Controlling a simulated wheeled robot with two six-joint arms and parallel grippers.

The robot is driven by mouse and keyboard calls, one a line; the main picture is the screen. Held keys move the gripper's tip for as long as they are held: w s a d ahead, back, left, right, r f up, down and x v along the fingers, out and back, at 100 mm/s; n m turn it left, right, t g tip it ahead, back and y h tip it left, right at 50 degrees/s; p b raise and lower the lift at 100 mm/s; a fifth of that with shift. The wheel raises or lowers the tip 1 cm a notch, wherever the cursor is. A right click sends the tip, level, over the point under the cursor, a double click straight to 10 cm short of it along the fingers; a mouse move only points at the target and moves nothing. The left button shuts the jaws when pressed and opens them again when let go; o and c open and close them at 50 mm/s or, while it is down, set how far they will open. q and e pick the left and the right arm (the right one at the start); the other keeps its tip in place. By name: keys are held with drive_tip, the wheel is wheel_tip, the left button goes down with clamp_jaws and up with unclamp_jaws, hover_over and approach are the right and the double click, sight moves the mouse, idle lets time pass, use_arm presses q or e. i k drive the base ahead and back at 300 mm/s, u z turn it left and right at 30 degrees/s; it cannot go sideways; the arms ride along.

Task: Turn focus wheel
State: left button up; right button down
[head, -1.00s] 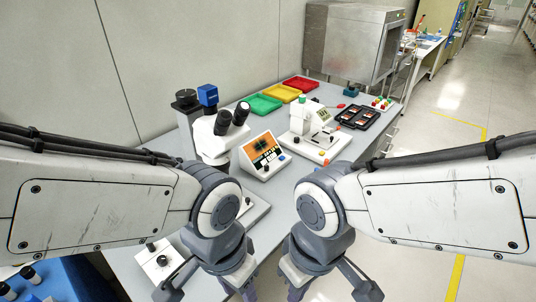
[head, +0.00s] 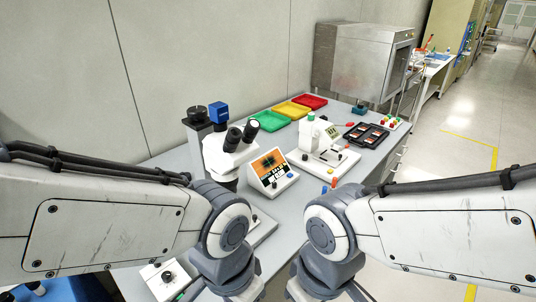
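A white stereo microscope (head: 222,152) with black eyepieces and a blue camera on top stands on the bench against a grey column with a black cap (head: 197,114). No focus wheel can be made out clearly on it; its lower part is partly behind my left arm. A white box with a black knob (head: 168,275) sits at the lower left. My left gripper (head: 225,292) is at the bottom edge, near this box, in front of the microscope. My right gripper (head: 325,292) is at the bottom edge, right of it. Both sets of fingertips are cut off.
A white display unit (head: 270,174) and a white bench machine (head: 325,146) stand right of the microscope. Green (head: 268,121), yellow (head: 291,110) and red (head: 312,102) trays lie behind, beside a metal oven (head: 363,58). The floor on the right is clear.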

sight(197, 113)
drive_tip(key=u, duration=2.65)
drive_tip(key=k, duration=1.05)
drive_tip(key=z, duration=1.4)
drive_tip(key=i, duration=1)
